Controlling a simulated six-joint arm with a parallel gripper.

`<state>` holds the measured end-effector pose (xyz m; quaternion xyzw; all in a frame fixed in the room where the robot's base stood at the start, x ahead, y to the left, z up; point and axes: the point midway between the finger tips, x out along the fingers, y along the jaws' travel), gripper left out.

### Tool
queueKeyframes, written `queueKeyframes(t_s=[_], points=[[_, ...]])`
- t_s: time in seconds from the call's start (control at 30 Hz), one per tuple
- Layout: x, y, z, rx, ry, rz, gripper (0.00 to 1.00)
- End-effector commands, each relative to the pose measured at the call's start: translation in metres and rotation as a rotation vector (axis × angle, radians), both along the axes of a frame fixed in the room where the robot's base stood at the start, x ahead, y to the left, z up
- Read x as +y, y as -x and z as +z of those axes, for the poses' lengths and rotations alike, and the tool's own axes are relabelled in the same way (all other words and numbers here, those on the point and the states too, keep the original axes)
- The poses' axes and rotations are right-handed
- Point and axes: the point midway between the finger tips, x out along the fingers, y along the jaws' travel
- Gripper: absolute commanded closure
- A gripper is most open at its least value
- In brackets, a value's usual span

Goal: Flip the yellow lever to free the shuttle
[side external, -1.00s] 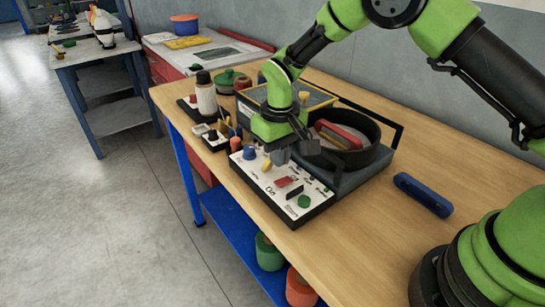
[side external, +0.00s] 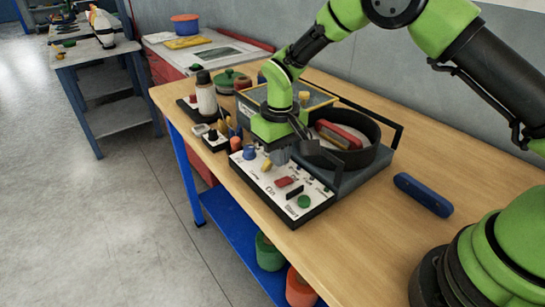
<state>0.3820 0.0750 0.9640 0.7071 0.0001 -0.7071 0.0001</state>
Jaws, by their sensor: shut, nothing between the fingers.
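The small yellow lever (side external: 266,165) stands on the white control panel (side external: 267,182) near its upper left part, next to a blue knob. My gripper (side external: 279,157) is shut and empty, pointing down just to the right of the lever, over the panel's back edge. Whether it touches the lever cannot be told. A red shuttle-like piece (side external: 340,135) lies in the dark round drum (side external: 372,155) behind the panel. My gripper and wrist hide part of the drum's left side.
The panel also carries a blue knob (side external: 249,152), a red block (side external: 287,181) and a green button (side external: 304,201). A blue oblong piece (side external: 422,195) lies on the wooden table (side external: 365,240). Bottles and jars crowd the left; the table's front right is clear.

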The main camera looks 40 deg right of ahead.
Motion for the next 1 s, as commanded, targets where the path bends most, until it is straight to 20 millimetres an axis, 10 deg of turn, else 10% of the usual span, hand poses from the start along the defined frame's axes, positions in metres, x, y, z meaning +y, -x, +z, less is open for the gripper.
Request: queueKeyframes(t_s=[1.0], points=[[0.001,-0.001,-0.020,-0.002,-0.004,-0.006,1.00]])
